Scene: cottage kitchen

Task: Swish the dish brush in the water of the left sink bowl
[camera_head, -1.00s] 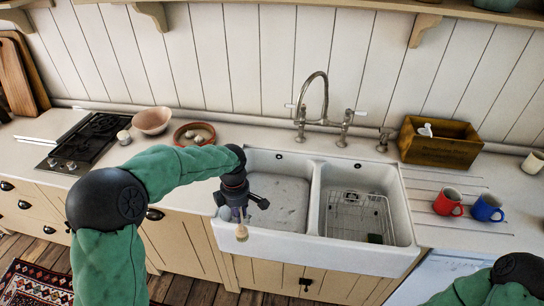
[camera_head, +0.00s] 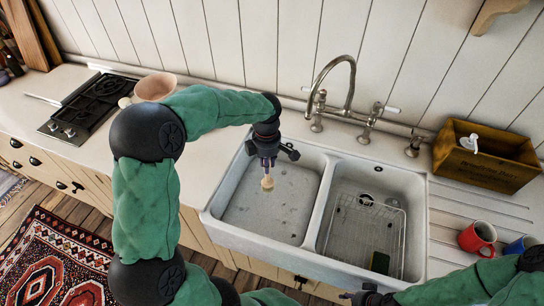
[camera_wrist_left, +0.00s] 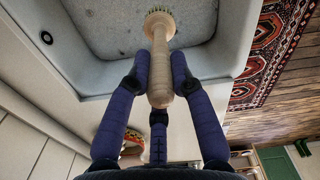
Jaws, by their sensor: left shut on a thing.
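My left gripper (camera_head: 267,163) is over the left sink bowl (camera_head: 280,225), near its back left part. It is shut on the wooden handle of the dish brush (camera_head: 267,183), whose head hangs downward. The left wrist view shows the brush (camera_wrist_left: 160,60) between my blue fingers (camera_wrist_left: 160,85), with the round bristle head pointing into the bowl. The bowl's floor looks grey and speckled; I cannot tell whether the bristles touch the water. My right gripper (camera_head: 368,296) is at the bottom edge, in front of the sink, too small and dark to judge.
The tap (camera_head: 345,85) stands behind the divider. A wooden crate (camera_head: 490,155), a red mug (camera_head: 477,238) and a blue mug (camera_head: 515,247) are to the right. A pink bowl (camera_head: 155,87) is at left.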

